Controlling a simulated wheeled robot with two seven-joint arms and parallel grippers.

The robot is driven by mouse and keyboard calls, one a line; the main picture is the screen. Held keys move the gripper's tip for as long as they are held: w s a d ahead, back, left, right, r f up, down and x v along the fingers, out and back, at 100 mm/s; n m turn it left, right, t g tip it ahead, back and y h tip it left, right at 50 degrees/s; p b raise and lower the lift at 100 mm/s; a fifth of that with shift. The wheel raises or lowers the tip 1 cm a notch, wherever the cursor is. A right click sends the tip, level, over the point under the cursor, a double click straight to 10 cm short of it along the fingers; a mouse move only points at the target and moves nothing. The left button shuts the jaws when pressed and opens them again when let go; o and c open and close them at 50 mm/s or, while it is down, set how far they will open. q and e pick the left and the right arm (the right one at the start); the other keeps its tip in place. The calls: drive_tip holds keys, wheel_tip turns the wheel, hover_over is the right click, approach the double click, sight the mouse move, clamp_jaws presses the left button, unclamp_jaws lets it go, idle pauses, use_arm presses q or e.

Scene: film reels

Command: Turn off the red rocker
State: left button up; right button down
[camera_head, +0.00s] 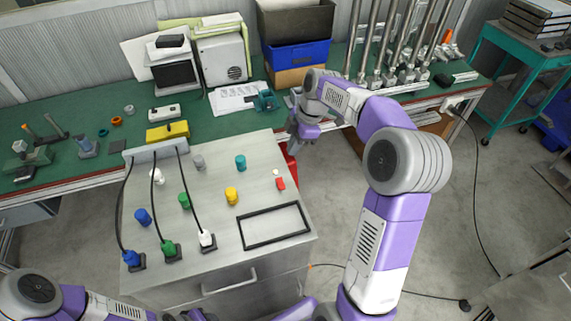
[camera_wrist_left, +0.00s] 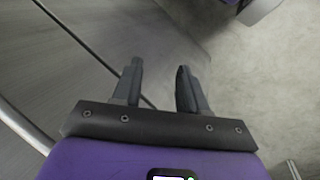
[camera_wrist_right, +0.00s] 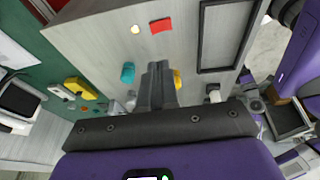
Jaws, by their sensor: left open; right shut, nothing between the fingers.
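The red rocker (camera_head: 281,184) sits on the right part of the grey panel top (camera_head: 215,262), beside a small round pale lamp (camera_head: 276,172). In the right wrist view the rocker (camera_wrist_right: 161,25) lies beyond my fingertips, and the lamp (camera_wrist_right: 135,29) looks warm and lit. The rocker's tilt is too small to tell. My right gripper (camera_head: 293,146) is shut and empty, above the panel's far right corner and apart from the rocker. It also shows in the right wrist view (camera_wrist_right: 158,68). My left gripper (camera_wrist_left: 160,70) is open and empty, low beside a grey cabinet face.
Teal (camera_head: 241,162), yellow (camera_head: 232,195), green (camera_head: 184,201) and blue (camera_head: 143,216) knobs stand on the panel. Black cables run to plugs at its front left. A black frame (camera_head: 275,243) lies nearer than the rocker. A green workbench (camera_head: 75,150) stands behind.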

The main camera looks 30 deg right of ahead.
sight(281, 180)
drive_tip(key=x, duration=0.4)
drive_tip(key=b+x, duration=0.1)
drive_tip(key=x, duration=0.4)
drive_tip(key=d+b+x, duration=0.1)
drive_tip(key=x, duration=0.3)
drive_tip(key=shift+w+f, duration=0.2)
drive_tip(key=shift+f, duration=0.2)
use_arm(q)
wheel_tip(281, 180, down, 2)
drive_tip(key=shift+f, duration=0.1)
use_arm(e)
drive_tip(key=shift+d, duration=0.1)
